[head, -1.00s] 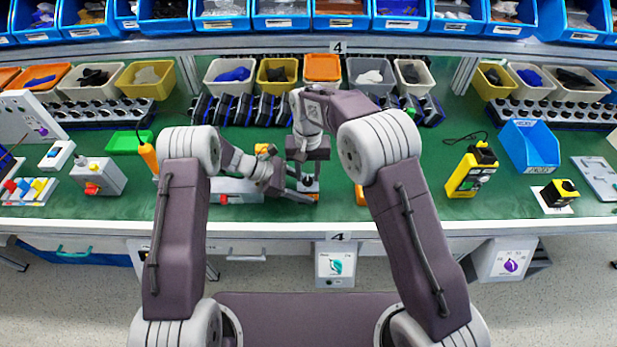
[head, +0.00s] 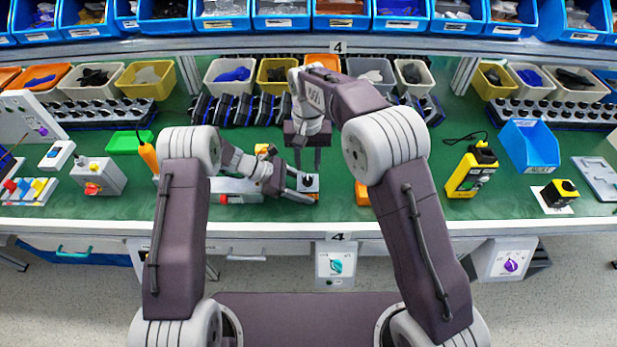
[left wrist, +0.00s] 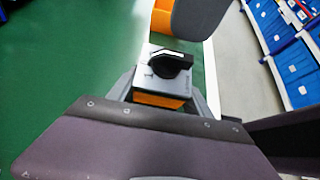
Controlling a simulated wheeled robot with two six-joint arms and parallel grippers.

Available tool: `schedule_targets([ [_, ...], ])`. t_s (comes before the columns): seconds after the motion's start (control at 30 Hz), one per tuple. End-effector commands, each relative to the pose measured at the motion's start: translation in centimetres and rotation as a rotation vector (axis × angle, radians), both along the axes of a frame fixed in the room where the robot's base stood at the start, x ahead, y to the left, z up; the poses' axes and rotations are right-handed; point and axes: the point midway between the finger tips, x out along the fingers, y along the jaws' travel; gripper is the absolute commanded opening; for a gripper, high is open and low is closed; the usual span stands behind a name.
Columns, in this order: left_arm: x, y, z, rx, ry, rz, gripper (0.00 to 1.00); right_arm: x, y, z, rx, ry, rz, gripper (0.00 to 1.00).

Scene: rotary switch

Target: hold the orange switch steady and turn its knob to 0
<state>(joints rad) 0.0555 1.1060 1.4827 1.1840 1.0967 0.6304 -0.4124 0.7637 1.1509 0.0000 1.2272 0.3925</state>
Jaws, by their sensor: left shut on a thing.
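The orange switch (left wrist: 160,100) shows in the left wrist view, with an orange body, a grey top plate and a black knob (left wrist: 172,62). The plate's markings are too small to read surely. My left gripper (left wrist: 165,98) is shut on the switch body, one finger on each side. In the head view, my left gripper (head: 304,188) is low over the green bench, and the dark knob (head: 308,182) shows between its fingers. My right gripper (head: 309,160) points down above the switch, apart from the knob. Its fingers look spread, with nothing visible between them.
A grey device with a red end (head: 236,190) lies left of the switch. An orange object (head: 362,192) is to its right. A yellow and black tester (head: 470,172) stands farther right. Bins line the back. Green bench surface (head: 415,170) is free before the tester.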

Motion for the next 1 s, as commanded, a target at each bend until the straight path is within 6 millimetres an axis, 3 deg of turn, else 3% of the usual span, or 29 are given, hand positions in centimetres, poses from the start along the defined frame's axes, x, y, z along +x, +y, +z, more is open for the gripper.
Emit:
schedule_targets([
  [0.07, 0.0, 0.0, 0.0, 0.0, 0.0, 0.0, 0.16, 0.0, 0.0, 0.0, 0.0, 0.0, 0.0, 0.33],
  [0.1, 0.0, 0.0, 0.0, 0.0, 0.0, 0.0, 0.69, 0.0, 0.0, 0.0, 0.0, 0.0, 0.0, 0.33],
  [0.17, 0.0, 0.0, 0.0, 0.0, 0.0, 0.0, 0.83, 0.0, 0.0, 0.0, 0.0, 0.0, 0.0, 0.33],
  [0.53, 0.1, 0.5, 0.4, 0.0, -0.001, 0.002, 0.83, 0.0, 0.0, 0.0, 0.0, 0.0, 0.0, 0.33],
  [1.0, 0.1, 9.0, 6.1, -0.001, -0.003, 0.002, 0.83, 0.0, 0.0, 0.0, 0.0, 0.0, 0.0, 0.33],
])
